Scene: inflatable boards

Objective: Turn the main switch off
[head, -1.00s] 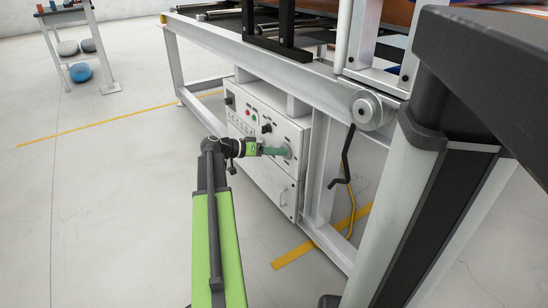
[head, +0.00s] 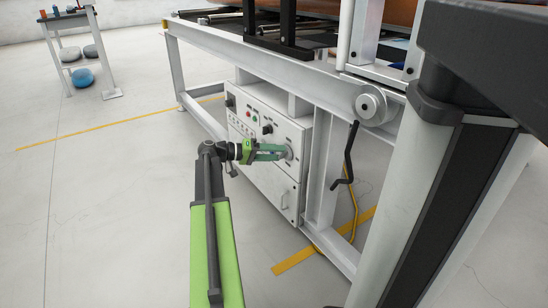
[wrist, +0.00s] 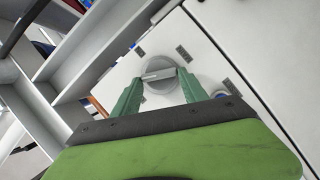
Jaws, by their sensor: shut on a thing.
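The main switch (head: 290,152) is a round grey rotary knob on the right of the white control box's front panel. In the wrist view the knob (wrist: 161,86) shows a lighter raised bar across its middle. My gripper (head: 284,152) reaches the knob from the left, its green fingers at the panel. In the wrist view my gripper (wrist: 160,77) has one finger at each end of the bar, shut on it. The fingertips partly hide the knob's rim. The switch's label cannot be read.
The white control box (head: 257,178) hangs under a grey steel frame (head: 250,60). Smaller knobs and coloured buttons (head: 250,115) sit left of the switch. A black crank handle (head: 349,160) hangs to the right. Floor to the left is clear up to a shelf (head: 75,50).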

